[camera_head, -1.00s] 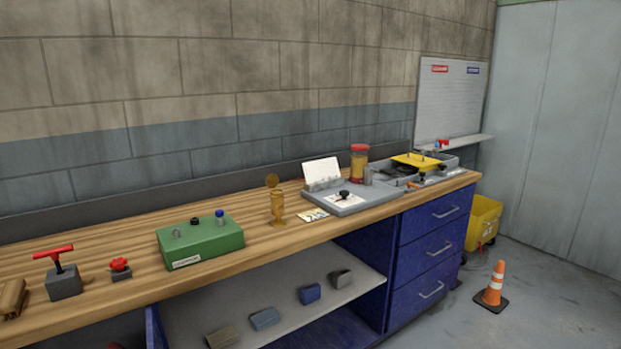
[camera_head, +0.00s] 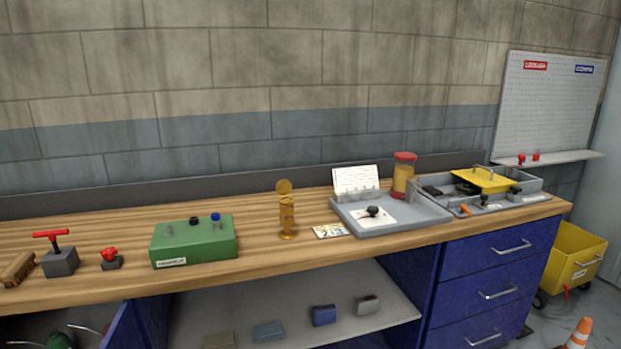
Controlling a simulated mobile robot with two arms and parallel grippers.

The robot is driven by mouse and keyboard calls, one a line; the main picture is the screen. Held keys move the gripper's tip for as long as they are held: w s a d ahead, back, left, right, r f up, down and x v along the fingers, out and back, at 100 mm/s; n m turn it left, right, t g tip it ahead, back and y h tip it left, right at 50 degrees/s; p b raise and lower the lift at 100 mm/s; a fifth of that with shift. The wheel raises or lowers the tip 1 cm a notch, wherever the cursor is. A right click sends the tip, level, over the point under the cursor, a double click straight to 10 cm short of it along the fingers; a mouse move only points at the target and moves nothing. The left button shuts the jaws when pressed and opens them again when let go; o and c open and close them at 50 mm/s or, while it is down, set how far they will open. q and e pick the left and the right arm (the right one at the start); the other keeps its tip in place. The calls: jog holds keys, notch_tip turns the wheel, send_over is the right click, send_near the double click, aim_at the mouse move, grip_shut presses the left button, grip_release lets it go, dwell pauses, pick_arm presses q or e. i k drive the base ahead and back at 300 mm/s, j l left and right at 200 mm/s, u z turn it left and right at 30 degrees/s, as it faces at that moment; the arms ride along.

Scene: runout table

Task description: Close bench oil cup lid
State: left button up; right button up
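The brass oil cup (camera_head: 287,217) stands upright on the wooden bench top, between the green box and the grey tray. Its round lid (camera_head: 284,186) stands up above the cup's body, so the cup looks open. Neither of my grippers is in the head view.
The wooden bench (camera_head: 262,259) carries a green box (camera_head: 194,242) left of the cup, a small card (camera_head: 331,231) close on its right, and a grey tray (camera_head: 420,214). A red T-handle block (camera_head: 60,262) and red knob (camera_head: 110,257) are at left. Blue drawers (camera_head: 480,285) are below right.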

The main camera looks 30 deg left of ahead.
aim_at(283, 188)
jog(key=i+j, duration=0.2)
jog(key=i, duration=0.25)
jog(key=i+j, duration=0.2)
jog(key=i, duration=0.3)
